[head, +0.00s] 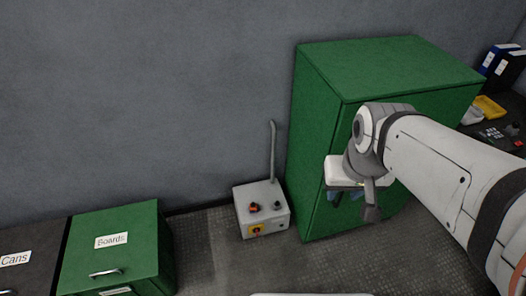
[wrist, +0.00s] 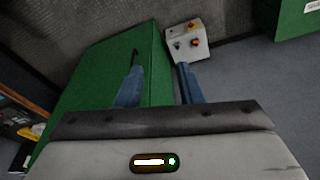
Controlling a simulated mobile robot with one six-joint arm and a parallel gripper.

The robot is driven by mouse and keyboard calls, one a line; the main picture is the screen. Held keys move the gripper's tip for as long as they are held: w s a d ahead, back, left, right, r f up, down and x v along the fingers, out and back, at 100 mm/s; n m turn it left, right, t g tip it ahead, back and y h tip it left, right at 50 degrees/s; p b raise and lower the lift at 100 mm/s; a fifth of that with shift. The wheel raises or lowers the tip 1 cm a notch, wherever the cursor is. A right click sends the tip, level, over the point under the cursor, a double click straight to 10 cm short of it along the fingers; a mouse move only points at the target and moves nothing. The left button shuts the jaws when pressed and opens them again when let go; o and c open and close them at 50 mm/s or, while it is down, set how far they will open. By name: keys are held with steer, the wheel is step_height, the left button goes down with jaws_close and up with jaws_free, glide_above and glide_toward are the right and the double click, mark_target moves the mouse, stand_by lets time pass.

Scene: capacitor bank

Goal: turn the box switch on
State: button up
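A small light-grey switch box (head: 262,208) stands on the floor by the wall, left of the tall green cabinet. The box also shows in the wrist view (wrist: 187,41), beyond the right finger, with a red knob on yellow (wrist: 194,27). My gripper (wrist: 158,72) is open and empty, its two blue fingers apart. In the head view it hangs before the green cabinet, right of the box.
The tall green cabinet (head: 322,120) stands close to the box's right. A grey conduit (head: 273,150) rises from the box along the wall. A green "Boards" drawer unit (head: 130,235) stands left. Dark floor lies clear before the box.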

steer(key=shift+a, duration=0.1)
steer(key=w+a+f+t+b, duration=0.1)
steer(key=w+a+f+b, duration=0.1)
steer(key=w+f+b, duration=0.5)
steer(key=w+a+f+t+b, duration=0.1)
steer(key=w+a+f+t, duration=0.1)
steer(key=w+f, duration=0.65)
steer(key=w+a+f+n+t+y+b, duration=0.1)
steer(key=w+a+f+t+b, duration=0.15)
steer(key=w+f+b, duration=0.45)
steer(key=w+a+f+n+t+b, duration=0.1)
steer(key=w+a+f+b, duration=0.15)
steer(key=w+f, duration=0.85)
steer(key=n+t+y+b, duration=0.1)
steer(key=t+y+b, duration=0.4)
steer(key=b, duration=1.2)
glide_above(257, 232)
steer(key=s+d, duration=0.2)
steer(key=d, duration=0.1)
step_height(257, 232, down, 48)
steer(key=t+h, duration=0.2)
steer(key=s+f+t+y+b, duration=0.1)
steer(key=s+f+b, duration=0.2)
steer(key=s+f, duration=0.5)
steer(key=f+b+x, duration=0.1)
steer(key=b+x, duration=0.2)
steer(key=x, duration=0.6)
steer(key=shift+d, duration=0.15)
